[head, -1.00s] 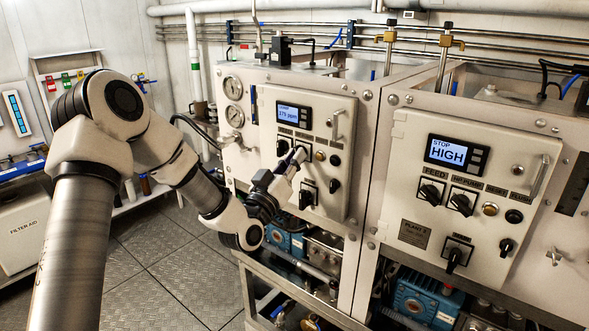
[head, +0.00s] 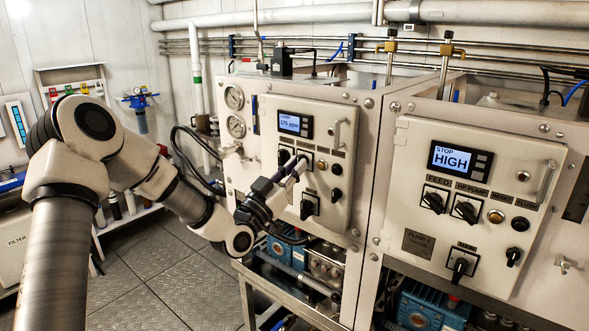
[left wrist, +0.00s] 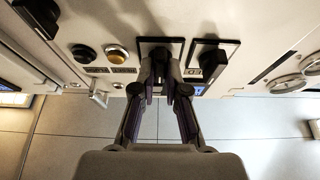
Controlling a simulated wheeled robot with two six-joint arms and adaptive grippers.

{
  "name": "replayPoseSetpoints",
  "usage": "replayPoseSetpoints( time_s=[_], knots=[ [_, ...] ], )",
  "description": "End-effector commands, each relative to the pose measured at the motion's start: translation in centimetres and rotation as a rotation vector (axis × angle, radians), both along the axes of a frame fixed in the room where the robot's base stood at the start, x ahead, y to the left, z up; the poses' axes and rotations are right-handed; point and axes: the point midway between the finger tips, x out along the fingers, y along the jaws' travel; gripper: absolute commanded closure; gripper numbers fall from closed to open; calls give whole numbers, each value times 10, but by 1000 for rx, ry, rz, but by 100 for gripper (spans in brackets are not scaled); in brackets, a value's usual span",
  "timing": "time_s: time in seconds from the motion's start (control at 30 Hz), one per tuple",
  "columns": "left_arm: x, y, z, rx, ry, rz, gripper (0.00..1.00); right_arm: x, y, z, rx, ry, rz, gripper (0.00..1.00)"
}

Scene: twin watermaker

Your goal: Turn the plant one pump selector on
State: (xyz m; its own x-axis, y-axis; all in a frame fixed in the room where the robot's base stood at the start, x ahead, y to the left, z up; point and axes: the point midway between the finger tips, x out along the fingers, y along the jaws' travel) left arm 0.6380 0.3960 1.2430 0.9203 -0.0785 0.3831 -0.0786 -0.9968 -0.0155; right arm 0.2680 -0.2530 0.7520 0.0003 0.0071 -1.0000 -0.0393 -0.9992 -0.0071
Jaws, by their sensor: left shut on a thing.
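The plant one panel (head: 326,186) is the left white control door, with a lit blue display (head: 294,123). Its pump selector (left wrist: 158,47) is a black knob on a dark-edged plate, in the middle of the left wrist view, which shows the panel upside down. My left gripper (head: 299,164) reaches this selector from the front. In the left wrist view the gripper (left wrist: 160,84) has its fingers closed on the knob from both sides. The fingers hide most of the knob in the head view. The feed selector (left wrist: 209,58) is beside it, apart from the fingers. My right gripper is not in view.
A yellow lamp (left wrist: 117,54) and a black button (left wrist: 84,54) are on the other side of the selector. A larger main switch (head: 308,207) is below. The plant two panel (head: 470,200), reading "STOP HIGH", stands to the right. Floor (head: 185,285) is clear at left.

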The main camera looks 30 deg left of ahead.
Motion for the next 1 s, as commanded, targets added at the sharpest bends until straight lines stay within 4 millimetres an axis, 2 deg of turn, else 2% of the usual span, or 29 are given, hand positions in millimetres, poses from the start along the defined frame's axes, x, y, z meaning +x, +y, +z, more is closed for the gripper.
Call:
replayPoseSetpoints(
  time_s=[0.03,0.1,0.13,0.43,0.53,0.67,0.83,1.0],
  knots=[
    [0,0,-1,1,4,-1,100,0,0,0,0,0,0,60],
    [0,0,-1,1,4,-1,70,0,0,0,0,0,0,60],
    [0,0,-1,1,4,-1,62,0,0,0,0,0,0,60],
    [-1,0,-1,-1,1,0,62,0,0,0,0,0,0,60],
    [-7,1,-4,-2,2,1,62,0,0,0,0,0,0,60],
    [-30,4,-13,-9,3,2,62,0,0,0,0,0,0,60],
    [-67,7,-28,-12,0,2,62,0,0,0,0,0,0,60],
    [-92,9,-39,-12,-1,3,62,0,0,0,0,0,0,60]
  ],
)
